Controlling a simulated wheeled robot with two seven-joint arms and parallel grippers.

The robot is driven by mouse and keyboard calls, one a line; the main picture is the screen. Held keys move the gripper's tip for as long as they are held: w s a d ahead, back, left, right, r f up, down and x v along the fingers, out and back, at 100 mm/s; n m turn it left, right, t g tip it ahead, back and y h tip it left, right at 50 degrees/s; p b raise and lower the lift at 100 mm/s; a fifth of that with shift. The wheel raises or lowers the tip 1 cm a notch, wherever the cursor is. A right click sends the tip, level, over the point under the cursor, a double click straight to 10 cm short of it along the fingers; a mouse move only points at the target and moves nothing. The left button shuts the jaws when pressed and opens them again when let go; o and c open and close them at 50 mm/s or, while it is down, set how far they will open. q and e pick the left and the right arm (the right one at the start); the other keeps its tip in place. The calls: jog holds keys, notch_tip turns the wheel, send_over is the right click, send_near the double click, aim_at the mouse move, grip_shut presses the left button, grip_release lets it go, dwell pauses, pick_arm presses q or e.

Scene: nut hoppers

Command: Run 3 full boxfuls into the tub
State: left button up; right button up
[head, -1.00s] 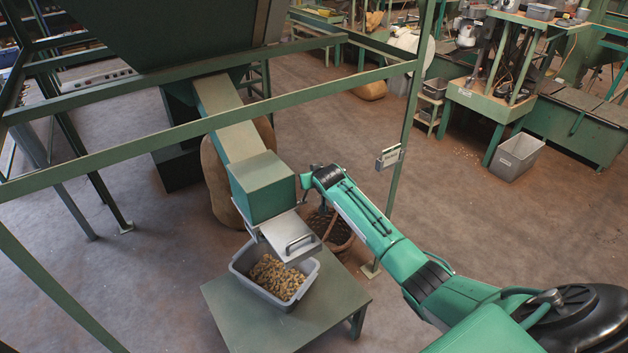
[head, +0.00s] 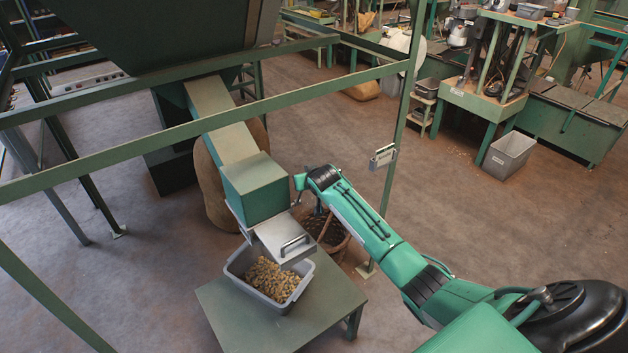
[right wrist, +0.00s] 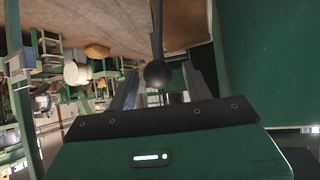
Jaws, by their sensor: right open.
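A grey tub (head: 235,268) stands on a low green table and holds a heap of nuts. Above it, a green box (head: 256,186) closes the lower end of a sloping chute (head: 222,125). A metal plate with a handle (head: 284,240) juts from under the box, over the tub's back part. My right gripper (head: 299,189) is beside the box's right side, small and partly hidden by its own wrist. In the right wrist view its fingers (right wrist: 158,88) are open, with a dark ball knob (right wrist: 158,73) on a rod between or just beyond them. My left gripper is out of view.
A large dark hopper (head: 165,30) hangs above the chute. A green frame rail (head: 210,125) and post (head: 402,120) cross near my right arm, with a small sign on the post. A wicker basket (head: 330,232) and a sack (head: 212,190) stand behind. The table (head: 325,300) has bare room at right.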

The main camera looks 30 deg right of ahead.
jog(key=b+v, duration=0.2)
jog(key=v, duration=1)
jog(key=shift+b, duration=0.3)
jog(key=shift+c, duration=0.4)
